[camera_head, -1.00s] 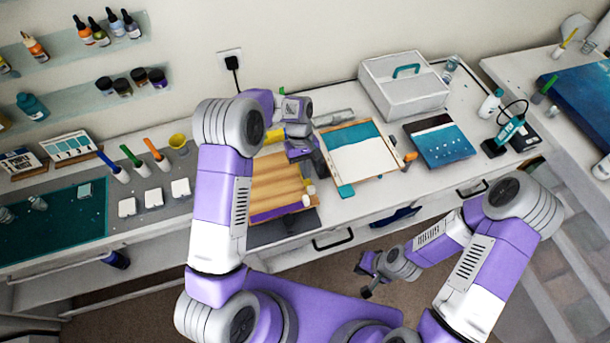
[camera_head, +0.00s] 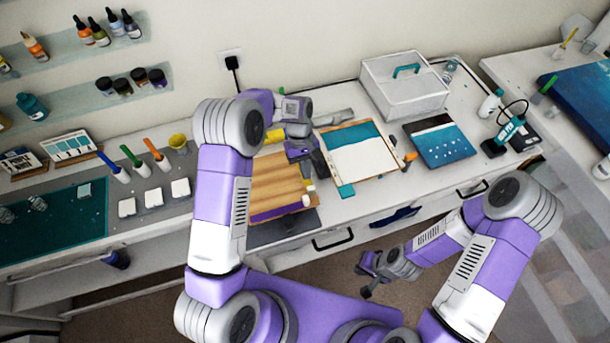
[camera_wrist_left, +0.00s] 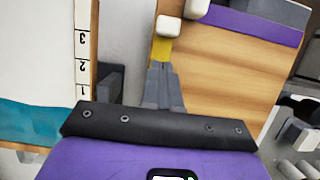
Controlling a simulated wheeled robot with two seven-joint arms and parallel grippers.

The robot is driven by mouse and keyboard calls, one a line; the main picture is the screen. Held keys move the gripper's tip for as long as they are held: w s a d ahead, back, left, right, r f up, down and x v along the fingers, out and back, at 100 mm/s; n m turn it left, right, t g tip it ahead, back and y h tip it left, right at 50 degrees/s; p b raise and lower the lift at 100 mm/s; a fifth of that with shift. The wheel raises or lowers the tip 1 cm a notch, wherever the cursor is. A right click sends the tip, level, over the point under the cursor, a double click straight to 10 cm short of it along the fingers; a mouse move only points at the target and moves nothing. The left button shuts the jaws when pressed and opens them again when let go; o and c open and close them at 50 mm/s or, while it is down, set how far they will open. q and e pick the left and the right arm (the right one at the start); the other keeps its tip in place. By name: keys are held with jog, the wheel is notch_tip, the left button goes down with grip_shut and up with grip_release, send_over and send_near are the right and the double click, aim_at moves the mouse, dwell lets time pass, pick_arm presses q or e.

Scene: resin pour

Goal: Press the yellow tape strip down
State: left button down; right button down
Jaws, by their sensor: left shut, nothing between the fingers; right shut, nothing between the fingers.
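The wooden board (camera_head: 272,176) lies on the bench, with a purple strip (camera_head: 275,213) along its front edge. In the left wrist view the yellow tape strip (camera_wrist_left: 161,50) shows at the side edge of the board (camera_wrist_left: 225,70). My left gripper (camera_head: 318,173) is over the board's right edge. In the left wrist view its fingers (camera_wrist_left: 159,66) are shut and empty, with tips at the yellow strip; I cannot tell whether they touch it. The fingers hide part of the strip. My right gripper (camera_head: 362,278) is shut and empty, low in front of the bench.
A white-and-teal panel (camera_head: 365,158) lies close to the right of the board. White blocks (camera_wrist_left: 170,26) sit at the board's edge near the fingertips. A white box (camera_head: 405,88) and a teal picture (camera_head: 442,147) are further right.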

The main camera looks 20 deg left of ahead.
pick_arm(q)
jog(key=shift+f+b, duration=0.45)
jog(key=shift+f, duration=0.25)
dwell(0.3)
jog(key=shift+s+d+f, duration=0.15)
jog(key=shift+s+d, duration=0.2)
jog(key=shift+s, duration=0.25)
notch_tip(320, 180, up, 5)
jog(key=p, duration=0.3)
jog(key=shift+w+p, duration=0.1)
jog(key=shift+p, duration=0.2)
